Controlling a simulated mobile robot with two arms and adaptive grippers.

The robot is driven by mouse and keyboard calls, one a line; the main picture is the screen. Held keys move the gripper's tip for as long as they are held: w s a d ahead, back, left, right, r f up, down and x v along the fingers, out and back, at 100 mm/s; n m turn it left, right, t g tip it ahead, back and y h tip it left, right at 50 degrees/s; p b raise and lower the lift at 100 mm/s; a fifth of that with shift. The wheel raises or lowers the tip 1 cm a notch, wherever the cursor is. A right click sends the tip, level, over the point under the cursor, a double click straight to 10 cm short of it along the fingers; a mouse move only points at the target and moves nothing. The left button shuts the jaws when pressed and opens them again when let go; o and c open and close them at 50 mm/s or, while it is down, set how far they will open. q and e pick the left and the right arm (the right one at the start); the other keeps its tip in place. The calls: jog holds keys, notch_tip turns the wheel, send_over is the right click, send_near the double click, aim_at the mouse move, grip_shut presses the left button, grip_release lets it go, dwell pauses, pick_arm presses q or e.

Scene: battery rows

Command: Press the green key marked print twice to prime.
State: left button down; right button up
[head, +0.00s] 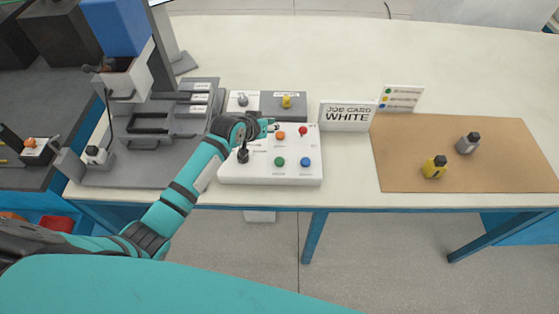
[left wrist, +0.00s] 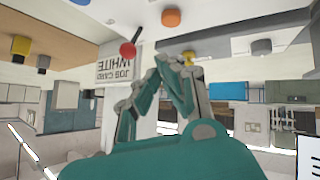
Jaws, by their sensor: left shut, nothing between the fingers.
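The white control panel (head: 230,173) lies on the table with several coloured keys. The green key (head: 279,161) is in its front row, and its label is too small to read. The blue key (head: 305,161) is to its right. The orange key (head: 281,135) and red key (head: 303,130) are behind; both also show in the left wrist view, orange (left wrist: 171,18) and red (left wrist: 127,49). My left gripper (head: 272,124) is shut and empty, over the panel's back part near the orange key. Its fingers (left wrist: 180,68) show in the wrist view; the green key does not. My right gripper is out of view.
A black-topped knob (head: 243,155) stands left of the green key. Behind the panel are grey boxes with a yellow knob (head: 287,101). A job card (head: 346,117) reading WHITE stands at right. A brown mat (head: 400,165) bears yellow and grey bottles. A machine stands left.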

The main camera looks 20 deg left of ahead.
pick_arm(q)
jog(key=w+a+r+m+t+y+b, duration=0.1)
jog(key=w+r+m+t, duration=0.25)
jog(key=r+m, duration=0.3)
jog(key=w+a+r+m+t+b, duration=0.1)
jog(key=w+r+m+t+b, duration=0.15)
jog(key=r+m+t, duration=0.4)
jog(key=s+d+r+m+g+h, duration=0.2)
jog(key=d+r+m+h, duration=0.55)
jog(key=m, duration=0.65)
jog(key=s+d+f+m+g+h+b, duration=0.1)
jog(key=s+d+f+m+g+b, duration=0.2)
jog(key=m, duration=0.6)
jog(key=s+d+f+m+g+h, duration=0.2)
jog(key=s+d+f+m+g, duration=0.3)
jog(key=m, duration=0.4)
jog(key=a+f+m+g+y+b, duration=0.2)
jog(key=a+f+m+y, duration=0.5)
jog(key=a+f+m, duration=0.1)
notch_tip(320, 180, down, 3)
jog(key=shift+a+r, duration=0.15)
jog(key=shift+a, duration=0.5)
